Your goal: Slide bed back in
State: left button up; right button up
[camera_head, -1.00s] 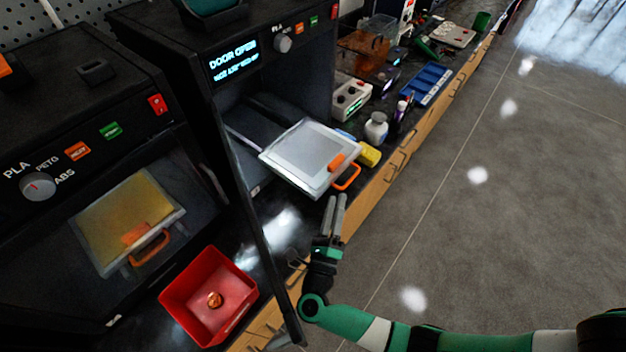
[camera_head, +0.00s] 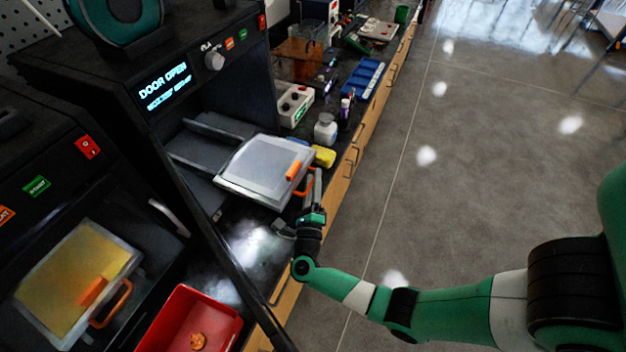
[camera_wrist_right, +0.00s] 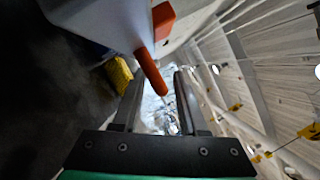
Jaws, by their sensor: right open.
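The bed (camera_head: 262,168) is a pale grey plate in a white frame with an orange handle (camera_head: 303,183) at its front right. It sticks out of the open printer (camera_head: 190,118), whose display reads "DOOR OPEN". Two rails (camera_head: 200,158) show inside the printer behind the bed. My right gripper (camera_head: 314,186) is at the handle, with its fingers apart. In the right wrist view the orange handle (camera_wrist_right: 151,72) reaches down between the open fingers (camera_wrist_right: 158,100). I cannot tell whether they touch it. My left gripper is not in view.
A second printer with a yellowish bed (camera_head: 75,275) is at the left. A red bin (camera_head: 190,320) with a small orange object stands in front. A yellow sponge-like block (camera_head: 323,156) and a white bottle (camera_head: 325,130) stand beyond the bed.

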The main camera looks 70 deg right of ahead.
jog(key=shift+w+d, duration=0.1)
jog(key=shift+d, duration=0.1)
grip_shut()
jog(key=shift+r, duration=0.1)
jog(key=shift+r, duration=0.15)
dwell(1.1)
